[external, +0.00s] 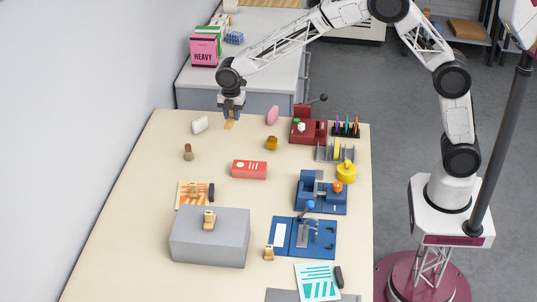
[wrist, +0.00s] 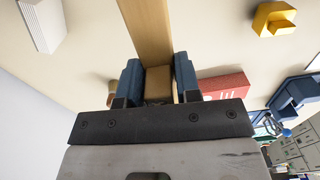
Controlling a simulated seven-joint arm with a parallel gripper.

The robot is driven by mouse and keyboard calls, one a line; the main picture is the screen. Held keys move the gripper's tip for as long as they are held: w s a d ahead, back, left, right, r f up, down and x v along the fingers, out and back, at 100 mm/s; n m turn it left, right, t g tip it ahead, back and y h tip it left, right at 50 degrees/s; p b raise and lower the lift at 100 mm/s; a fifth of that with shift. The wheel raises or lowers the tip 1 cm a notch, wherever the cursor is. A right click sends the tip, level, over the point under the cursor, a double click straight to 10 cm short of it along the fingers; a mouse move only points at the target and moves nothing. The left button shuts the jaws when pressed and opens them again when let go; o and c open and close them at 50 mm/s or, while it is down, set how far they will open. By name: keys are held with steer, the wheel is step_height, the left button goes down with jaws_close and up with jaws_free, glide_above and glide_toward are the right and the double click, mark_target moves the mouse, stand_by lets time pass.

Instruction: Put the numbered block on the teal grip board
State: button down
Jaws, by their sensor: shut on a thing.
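My gripper (external: 231,112) is at the far left part of the table, pointing down. In the wrist view its blue fingers (wrist: 158,85) are shut on a brown wooden piece (wrist: 158,82), with a long tan strip (wrist: 146,25) reaching away beyond it. The tan end of this piece (external: 228,125) shows just below the fingers in the external view. I cannot read a number on it. A white sheet or board with teal stripes (external: 317,283) lies at the near right of the table, far from my gripper. Small wooden pieces stand on a grey box (external: 209,221) and beside the blue tray (external: 269,253).
A grey box (external: 208,250) stands at the near left. Blue fixtures (external: 321,196), a blue tray (external: 325,243), a red box (external: 250,170), a red press (external: 305,131) and a yellow pot (external: 346,172) occupy the middle and right. The table's left strip is mostly clear.

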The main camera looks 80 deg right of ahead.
steer(key=s+a+n, duration=0.1)
steer(key=s+a, duration=0.6)
steer(key=a, duration=0.7)
steer(key=s+a+n, duration=0.2)
steer(key=s+a, duration=0.5)
steer(key=a, duration=0.8)
steer(key=s+a+n, duration=0.1)
steer(key=s+a, duration=0.5)
steer(key=a, duration=0.8)
steer(key=s+a+n, duration=0.2)
steer(key=s+a, duration=0.7)
steer(key=s, duration=0.3)
steer(key=s+f+n, duration=0.1)
steer(key=s, duration=0.4)
steer(key=s+f+n, duration=0.1)
steer(key=s, duration=0.4)
steer(key=s+a+f+n, duration=0.1)
steer(key=s, duration=0.4)
steer(key=shift+s+f+n, duration=0.3)
steer(key=shift+f+n, duration=0.1)
glide_above(317, 278)
steer(key=shift+d+f, duration=0.1)
steer(key=shift+f, duration=0.65)
